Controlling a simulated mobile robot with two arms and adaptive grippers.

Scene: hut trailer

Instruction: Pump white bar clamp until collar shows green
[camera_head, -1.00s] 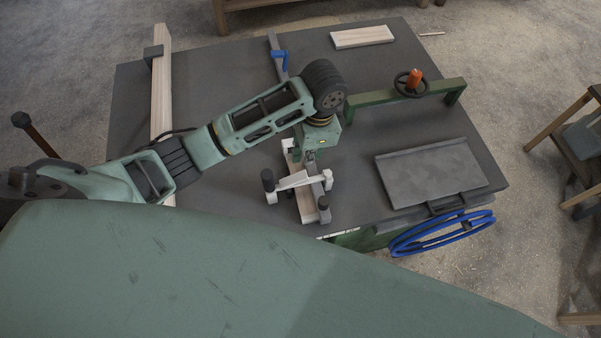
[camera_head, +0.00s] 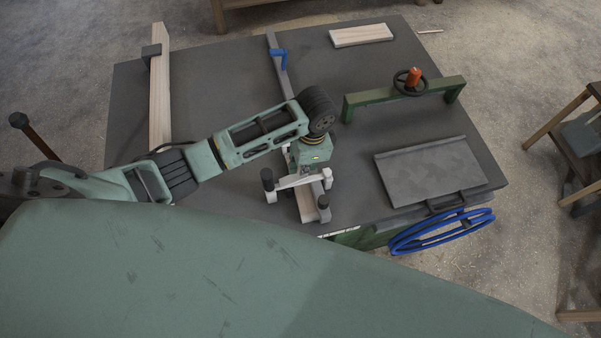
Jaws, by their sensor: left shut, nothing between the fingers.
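The white bar clamp (camera_head: 291,183) sits near the front edge of the dark table, with black knobs or pads at its ends. It lies on a light wooden piece (camera_head: 306,206). My left gripper (camera_head: 309,172) points down onto the clamp from behind, shut with nothing between its fingers. Its fingertips are small and partly hidden by the wrist, so I cannot tell whether they touch the clamp. The collar and its colour cannot be made out. My right gripper is not in view.
On the table (camera_head: 215,105) are a long wooden board (camera_head: 160,100), a blue-handled clamp (camera_head: 279,55), a green frame with an orange-knobbed wheel (camera_head: 408,82), a short plank (camera_head: 361,35) and a grey metal tray (camera_head: 432,170).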

